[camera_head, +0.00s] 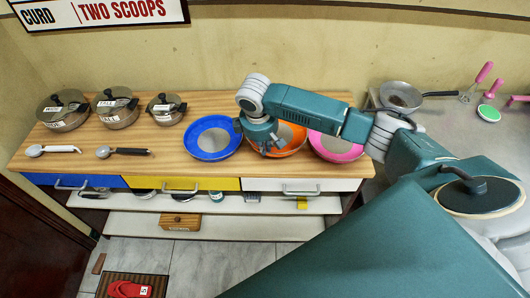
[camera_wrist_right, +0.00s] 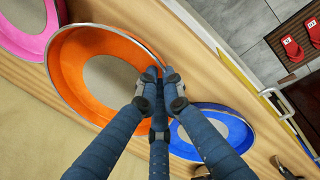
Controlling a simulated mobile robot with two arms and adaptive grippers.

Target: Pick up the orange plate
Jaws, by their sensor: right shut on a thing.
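The orange plate (camera_head: 289,139) lies on the wooden counter between a blue plate (camera_head: 213,138) and a pink plate (camera_head: 335,148). My right gripper (camera_head: 266,147) is at the left part of the orange plate, and my right arm covers some of it in the head view. In the right wrist view, my right gripper (camera_wrist_right: 158,82) is shut on the rim of the orange plate (camera_wrist_right: 85,85). I cannot tell whether the plate is lifted off the counter. My left gripper is not in view.
Lidded pots (camera_head: 117,107) stand at the counter's left, with two ladles (camera_head: 122,152) in front. Drawers (camera_head: 176,184) line the counter front. A pan (camera_head: 401,96) sits on the metal surface at the right. The counter between pots and blue plate is clear.

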